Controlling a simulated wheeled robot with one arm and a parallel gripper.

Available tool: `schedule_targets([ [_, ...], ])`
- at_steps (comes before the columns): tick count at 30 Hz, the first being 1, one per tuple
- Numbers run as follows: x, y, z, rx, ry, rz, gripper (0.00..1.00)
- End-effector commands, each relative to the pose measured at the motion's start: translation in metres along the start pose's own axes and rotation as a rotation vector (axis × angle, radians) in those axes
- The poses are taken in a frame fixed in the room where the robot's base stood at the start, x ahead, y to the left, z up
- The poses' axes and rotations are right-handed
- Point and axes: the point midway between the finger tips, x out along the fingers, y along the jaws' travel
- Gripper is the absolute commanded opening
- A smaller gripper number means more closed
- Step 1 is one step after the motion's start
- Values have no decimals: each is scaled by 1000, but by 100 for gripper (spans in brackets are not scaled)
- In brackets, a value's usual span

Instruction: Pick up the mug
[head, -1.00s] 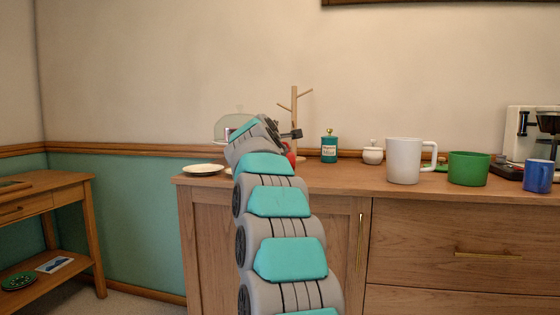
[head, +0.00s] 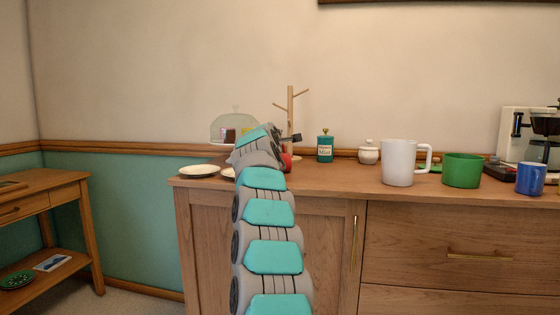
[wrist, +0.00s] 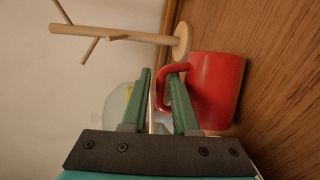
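A red mug (wrist: 216,88) stands on the wooden cabinet top and shows sideways in the wrist view. Its handle (wrist: 164,82) reaches left into the gap between the fingertips of my gripper (wrist: 160,76). The two green fingers are apart, one on either side of the handle's outer part, and I cannot tell whether either touches it. In the head view only a sliver of the red mug (head: 287,162) shows, behind my arm. A large white mug (head: 398,163) and a blue mug (head: 530,179) stand farther right.
A wooden mug tree (head: 290,115) stands close behind the red mug. A glass dome (head: 232,124), a plate (head: 199,171), a teal canister (head: 325,149), a white jar (head: 368,154), a green pot (head: 462,171) and a coffee maker (head: 516,131) share the cabinet top (head: 330,178).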

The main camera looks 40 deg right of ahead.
Motion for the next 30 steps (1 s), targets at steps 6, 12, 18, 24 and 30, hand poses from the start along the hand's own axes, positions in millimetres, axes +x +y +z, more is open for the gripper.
schedule_targets([
  [6, 0, 0, 0, 0, 0, 0, 23],
  [12, 0, 0, 0, 0, 0, 0, 1],
  [18, 0, -1, 0, 0, 0, 0, 0],
  [24, 0, -1, 0, 0, 0, -1, 0],
  [30, 0, -1, 0, 0, 0, -1, 0],
])
